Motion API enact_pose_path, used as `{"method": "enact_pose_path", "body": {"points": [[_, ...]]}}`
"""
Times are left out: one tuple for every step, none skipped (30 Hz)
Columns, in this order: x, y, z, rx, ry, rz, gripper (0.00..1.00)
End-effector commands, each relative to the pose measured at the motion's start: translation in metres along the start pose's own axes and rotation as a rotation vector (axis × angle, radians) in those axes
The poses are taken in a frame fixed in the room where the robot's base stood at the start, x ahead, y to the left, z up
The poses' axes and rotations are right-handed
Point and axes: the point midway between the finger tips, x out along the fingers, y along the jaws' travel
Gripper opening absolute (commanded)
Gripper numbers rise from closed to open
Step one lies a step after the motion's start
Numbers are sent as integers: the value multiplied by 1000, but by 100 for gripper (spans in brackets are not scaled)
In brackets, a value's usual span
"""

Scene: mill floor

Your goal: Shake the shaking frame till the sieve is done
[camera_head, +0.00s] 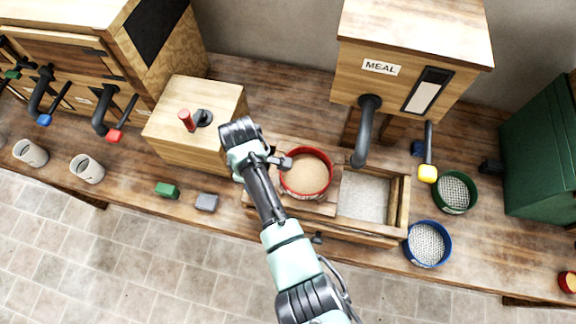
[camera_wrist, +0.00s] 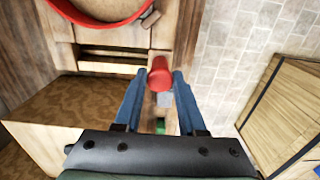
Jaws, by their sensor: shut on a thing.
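The wooden shaking frame (camera_head: 323,207) sits over a long wooden tray on the bench. A red-rimmed round sieve (camera_head: 325,184), with tan meal in it, rests on its left part; the sieve also shows at the top left of the wrist view (camera_wrist: 130,25). My gripper (camera_wrist: 160,88) is shut on a red handle (camera_wrist: 160,73) at the left end of the frame. The handle and fingertips are hidden behind my arm in the head view. Pale, fine material (camera_head: 364,196) lies in the tray's right part.
A wooden box with a red-handled crank (camera_head: 187,120) stands left of the frame. The meal bin (camera_head: 420,60) and its spout (camera_head: 367,130) overhang behind. Green (camera_head: 467,207) and blue (camera_head: 409,243) sieves stand right. Green (camera_head: 166,190) and grey (camera_head: 206,202) blocks lie at front left.

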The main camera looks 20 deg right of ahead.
Motion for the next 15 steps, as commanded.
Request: {"method": "enact_pose_path", "body": {"points": [[2, 0, -5, -3, 1, 0, 0], [2, 0, -8, -2, 1, 1, 0], [2, 0, -11, -3, 2, 1, 0], [2, 0, -14, -4, 2, 1, 0], [2, 0, -16, -4, 1, 1, 0], [2, 0, -19, -3, 1, 1, 0], [2, 0, -21, -2, 1, 1, 0], [2, 0, -24, -3, 1, 1, 0], [2, 0, -27, -3, 1, 2, 0], [2, 0, -29, -3, 1, 2, 0], [2, 0, -32, -3, 1, 1, 0], [2, 0, -35, -2, 1, 1, 0], [2, 0, -37, -3, 1, 1, 0], [2, 0, -40, -3, 1, 1, 0], [2, 0, -43, -3, 1, 1, 0]]}}
